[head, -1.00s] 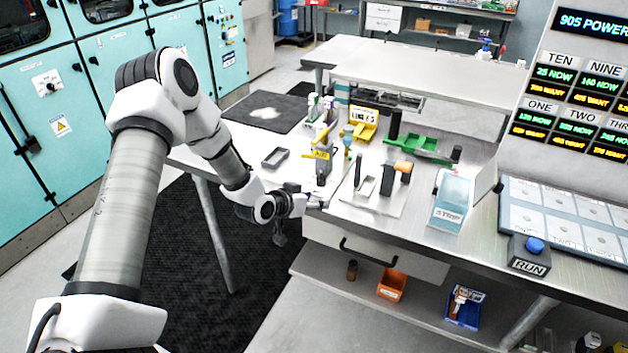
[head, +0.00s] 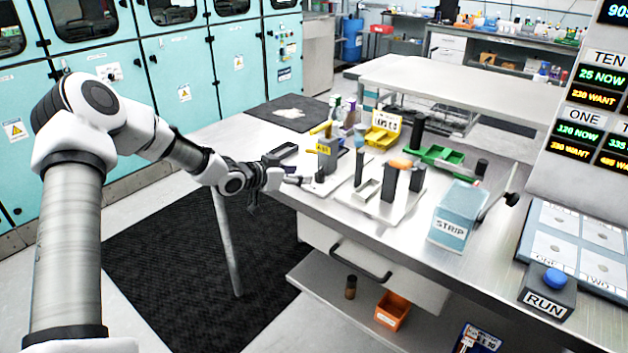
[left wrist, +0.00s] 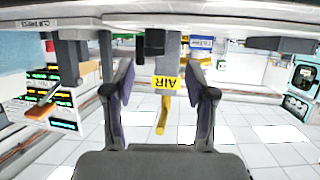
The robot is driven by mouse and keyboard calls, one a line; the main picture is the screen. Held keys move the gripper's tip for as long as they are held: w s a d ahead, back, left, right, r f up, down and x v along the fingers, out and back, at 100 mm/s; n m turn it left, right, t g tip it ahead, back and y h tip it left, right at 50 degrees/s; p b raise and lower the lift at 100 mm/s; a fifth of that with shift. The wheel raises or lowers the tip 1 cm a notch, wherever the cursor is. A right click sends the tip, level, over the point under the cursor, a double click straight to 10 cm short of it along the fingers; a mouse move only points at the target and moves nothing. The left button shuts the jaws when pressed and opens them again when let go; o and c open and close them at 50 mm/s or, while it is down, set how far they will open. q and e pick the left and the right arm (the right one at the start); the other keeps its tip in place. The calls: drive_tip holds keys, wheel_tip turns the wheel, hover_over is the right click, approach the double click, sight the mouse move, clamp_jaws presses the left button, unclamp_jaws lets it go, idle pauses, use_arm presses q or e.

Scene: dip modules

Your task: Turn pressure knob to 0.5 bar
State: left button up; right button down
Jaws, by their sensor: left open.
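A small grey air unit with a yellow AIR label (head: 323,149) and a yellow lever stands near the left end of the steel bench. A short black cylinder (head: 320,175), which may be the pressure knob, is low on its near side; its scale is too small to read. My left gripper (head: 298,180) is open and empty, just left of this cylinder at low height. In the left wrist view the bench appears at the top, and the AIR label (left wrist: 166,83) and yellow lever (left wrist: 162,115) show between the open fingers (left wrist: 160,90). My right gripper is not in view.
A light fixture plate (head: 350,198) with dark posts lies right of the air unit. A black tray (head: 281,152), a yellow bin (head: 380,137), green bins (head: 436,155) and a STRIP box (head: 456,215) also stand on the bench. A drawer handle (head: 358,265) juts out in front.

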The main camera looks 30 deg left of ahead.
sight(316, 175)
use_arm(q)
drive_tip(key=x, duration=0.6)
drive_tip(key=shift+w+d, duration=0.2)
drive_tip(key=shift+d, duration=0.2)
drive_tip(key=shift+w+a+f, duration=0.1)
drive_tip(key=shift+f, duration=0.05)
clamp_jaws()
idle(1.1)
unclamp_jaws()
